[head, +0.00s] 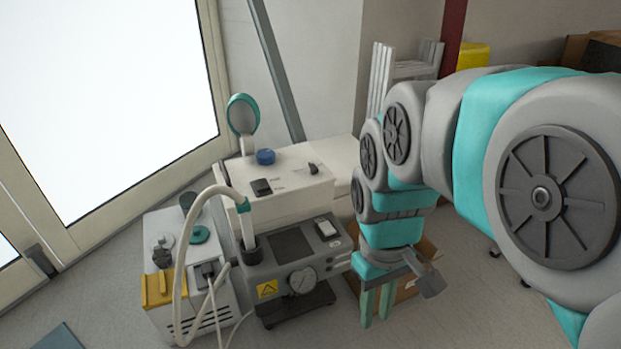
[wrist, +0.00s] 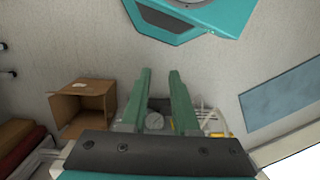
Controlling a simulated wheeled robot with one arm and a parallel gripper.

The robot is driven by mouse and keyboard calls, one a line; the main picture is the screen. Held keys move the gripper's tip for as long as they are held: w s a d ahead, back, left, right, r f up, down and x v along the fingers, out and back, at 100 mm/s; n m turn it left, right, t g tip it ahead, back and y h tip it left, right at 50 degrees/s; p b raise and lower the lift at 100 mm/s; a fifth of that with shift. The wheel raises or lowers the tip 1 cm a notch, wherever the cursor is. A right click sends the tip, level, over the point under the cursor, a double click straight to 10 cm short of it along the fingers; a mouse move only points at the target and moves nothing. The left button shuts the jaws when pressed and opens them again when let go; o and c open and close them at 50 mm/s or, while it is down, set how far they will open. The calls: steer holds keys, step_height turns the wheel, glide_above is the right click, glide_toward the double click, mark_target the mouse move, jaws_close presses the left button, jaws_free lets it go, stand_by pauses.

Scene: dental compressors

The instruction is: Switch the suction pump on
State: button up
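A pale machine with a grey front panel, probably the suction pump (head: 285,200), stands left of centre in the head view. Its panel has a round gauge (head: 303,280), a yellow warning label (head: 267,288) and a light switch-like block (head: 326,228). A black switch (head: 261,187) and a small dark lever (head: 313,168) sit on its top; I cannot read their positions. My gripper (head: 376,305) points down to the right of the panel, apart from it. In the wrist view its green fingers (wrist: 160,85) are spread with nothing held between them.
A smaller white unit with a yellow part (head: 158,288) stands left of the machine, with a pale hose (head: 181,260) arching between. An open cardboard box (wrist: 80,105) lies on the floor near my gripper. A white rack (head: 415,68) stands behind. Front floor is mostly clear.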

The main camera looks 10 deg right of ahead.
steer(key=w+n, duration=0.1)
steer(key=w, duration=0.1)
steer(key=w+r+n, duration=0.1)
steer(key=w, duration=0.2)
steer(key=w+n, duration=0.1)
steer(key=w, duration=0.1)
steer(key=shift+w+r, duration=0.25)
steer(key=shift+w, duration=0.05)
jaws_close()
steer(key=w+f+n, duration=0.2)
steer(key=w+n, duration=0.5)
steer(key=w, duration=0.7)
steer(key=w+f+n+b, duration=0.1)
steer(key=w+n, duration=0.7)
steer(key=w, duration=0.6)
steer(key=shift+w+f, duration=0.35)
steer(key=shift+w, duration=0.05)
